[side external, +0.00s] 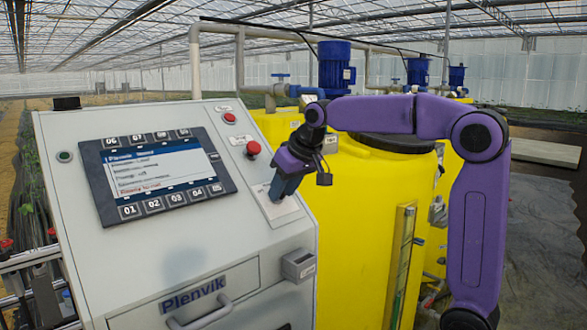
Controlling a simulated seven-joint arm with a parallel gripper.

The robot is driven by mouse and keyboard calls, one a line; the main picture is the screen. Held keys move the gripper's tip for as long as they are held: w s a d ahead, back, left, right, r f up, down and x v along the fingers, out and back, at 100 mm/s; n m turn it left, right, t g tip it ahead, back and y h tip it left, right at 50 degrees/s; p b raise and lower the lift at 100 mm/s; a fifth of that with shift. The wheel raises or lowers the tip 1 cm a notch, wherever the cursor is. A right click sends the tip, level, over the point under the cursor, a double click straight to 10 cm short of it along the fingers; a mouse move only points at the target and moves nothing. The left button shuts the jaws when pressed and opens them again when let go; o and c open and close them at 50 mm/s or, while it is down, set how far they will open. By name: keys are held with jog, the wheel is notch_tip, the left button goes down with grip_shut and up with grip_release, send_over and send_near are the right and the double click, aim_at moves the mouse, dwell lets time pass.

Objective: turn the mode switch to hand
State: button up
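My gripper (279,194) is at the right side of the sloping grey control panel (190,255), pointing down at a light label plate (285,212). Its dark fingers cover the middle of that plate. The mode switch is not visible; it may be hidden behind the fingers. I cannot tell whether the fingers touch anything, or whether they are open or shut.
A red mushroom button (253,149) and a small red lamp (230,117) sit just above and left of my gripper. A display with keys (160,175) fills the panel's left. Yellow tanks (360,220) with blue motors (336,68) stand close behind.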

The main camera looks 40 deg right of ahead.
jog(key=v, duration=1.7)
jog(key=shift+f, duration=0.1)
